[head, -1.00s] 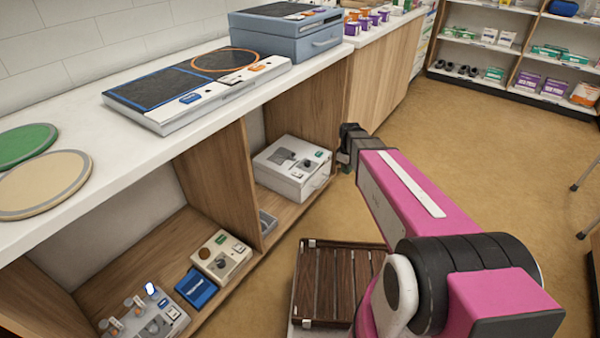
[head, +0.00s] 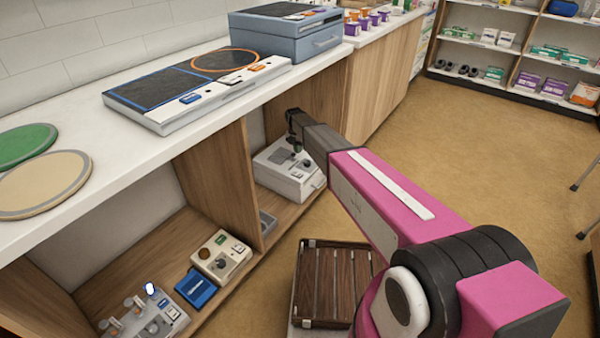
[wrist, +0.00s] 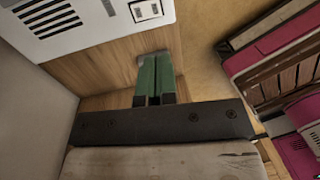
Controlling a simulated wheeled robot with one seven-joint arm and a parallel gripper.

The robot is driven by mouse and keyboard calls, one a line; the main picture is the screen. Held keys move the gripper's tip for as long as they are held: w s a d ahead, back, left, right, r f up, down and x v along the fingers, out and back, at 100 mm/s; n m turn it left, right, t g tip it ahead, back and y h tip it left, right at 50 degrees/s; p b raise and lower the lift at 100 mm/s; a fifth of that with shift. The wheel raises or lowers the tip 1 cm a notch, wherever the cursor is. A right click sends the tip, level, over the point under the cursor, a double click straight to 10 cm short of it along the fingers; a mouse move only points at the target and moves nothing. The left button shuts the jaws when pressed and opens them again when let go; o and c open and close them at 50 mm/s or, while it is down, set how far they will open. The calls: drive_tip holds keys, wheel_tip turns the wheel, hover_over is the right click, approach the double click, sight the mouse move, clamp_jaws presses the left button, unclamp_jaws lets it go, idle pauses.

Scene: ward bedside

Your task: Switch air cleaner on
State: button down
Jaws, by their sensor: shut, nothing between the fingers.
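A white box-shaped unit (head: 287,181) sits in the right-hand open compartment under the counter; I take it to be the air cleaner. In the wrist view, the white unit (wrist: 85,22) shows dark grille slots and a small panel with a switch (wrist: 146,10) at the top edge. My gripper (head: 297,147) is in front of and over the unit in the head view, hiding part of its top. In the wrist view, the green fingers (wrist: 154,62) are together, empty, and apart from the unit. Whether the switch is on cannot be told.
A wooden divider (head: 222,175) separates this compartment from the left one, which holds a beige device (head: 221,256) and a blue box (head: 196,288). The white counter (head: 120,165) overhangs both. A slatted wooden platform (head: 325,285) lies on the floor. Floor to the right is open.

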sight(299, 174)
drive_tip(key=shift+w+a, duration=0.1)
drive_tip(key=shift+a, duration=0.1)
drive_tip(key=f, duration=0.4)
drive_tip(key=d+f, duration=0.1)
drive_tip(key=f, duration=0.4)
drive_tip(key=s+f, duration=0.1)
drive_tip(key=f, duration=0.4)
drive_tip(key=shift+d, duration=0.25)
drive_tip(key=shift+w, duration=0.1)
drive_tip(key=shift+f, duration=0.2)
drive_tip(key=shift+a, duration=0.1)
drive_tip(key=shift+w+a+r, duration=0.3)
drive_tip(key=shift+a+r, duration=0.05)
drive_tip(key=shift+a, duration=0.1)
